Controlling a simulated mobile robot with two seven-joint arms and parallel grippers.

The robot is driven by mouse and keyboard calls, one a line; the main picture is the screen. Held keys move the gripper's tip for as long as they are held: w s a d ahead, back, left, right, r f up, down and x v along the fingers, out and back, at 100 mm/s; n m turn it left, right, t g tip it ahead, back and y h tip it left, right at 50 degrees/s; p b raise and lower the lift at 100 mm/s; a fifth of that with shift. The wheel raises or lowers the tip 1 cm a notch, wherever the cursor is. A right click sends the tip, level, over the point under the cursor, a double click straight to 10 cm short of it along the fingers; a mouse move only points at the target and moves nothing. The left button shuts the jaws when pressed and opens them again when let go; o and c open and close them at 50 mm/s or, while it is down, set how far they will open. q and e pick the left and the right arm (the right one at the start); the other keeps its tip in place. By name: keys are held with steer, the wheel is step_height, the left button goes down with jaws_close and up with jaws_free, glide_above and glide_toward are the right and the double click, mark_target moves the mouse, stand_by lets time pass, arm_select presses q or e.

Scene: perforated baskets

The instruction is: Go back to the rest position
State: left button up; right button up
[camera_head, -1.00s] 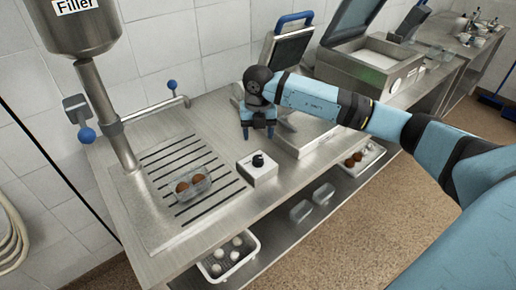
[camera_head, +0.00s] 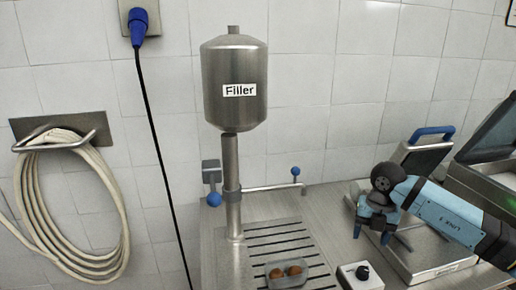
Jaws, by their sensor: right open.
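My right arm comes in from the right edge. Its gripper (camera_head: 371,236) points down above the steel counter, at the left side of a flat steel machine (camera_head: 436,262). The two blue fingers are apart with nothing between them. My left gripper is not in the picture.
A steel filler (camera_head: 234,85) stands on the counter at the left of my gripper. Below it, a clear tray (camera_head: 287,283) with brown balls sits on the slotted drain area (camera_head: 275,240). A white box with a black knob (camera_head: 362,275) stands close by. A hose (camera_head: 70,215) hangs on the wall.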

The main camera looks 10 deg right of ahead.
steer(key=s+a+f+n+g+y+p, duration=0.1)
steer(key=s+a+f+y, duration=0.2)
steer(key=a, duration=0.4)
steer(key=s+a+f+n+y+p, duration=0.1)
steer(key=s+a+f+n+y, duration=0.2)
steer(key=a, duration=0.5)
steer(key=s+a+r+m+t+y+p, duration=0.1)
steer(key=s+a+r+m+t+y, duration=0.1)
steer(key=s+a+m+t+y, duration=0.25)
steer(key=s+a+r+m+t+y+p, duration=0.1)
steer(key=a+r+m+t+y, duration=0.25)
steer(key=a+m+y, duration=0.35)
steer(key=s+d+f+m+t+h+p, duration=0.1)
steer(key=s+d+f+m+h, duration=0.4)
steer(key=f+m, duration=0.5)
steer(key=s+d+f+m+t+h+p, duration=0.2)
steer(key=s+d+f+m+h, duration=0.3)
steer(key=s+f+m+h, duration=0.4)
steer(key=shift+s+d+f+m+t+h, duration=0.4)
steer(key=shift+s+f+h, duration=0.15)
steer(key=shift+s+f, duration=0.1)
steer(key=shift+r, duration=0.1)
steer(key=shift+c, duration=0.2)
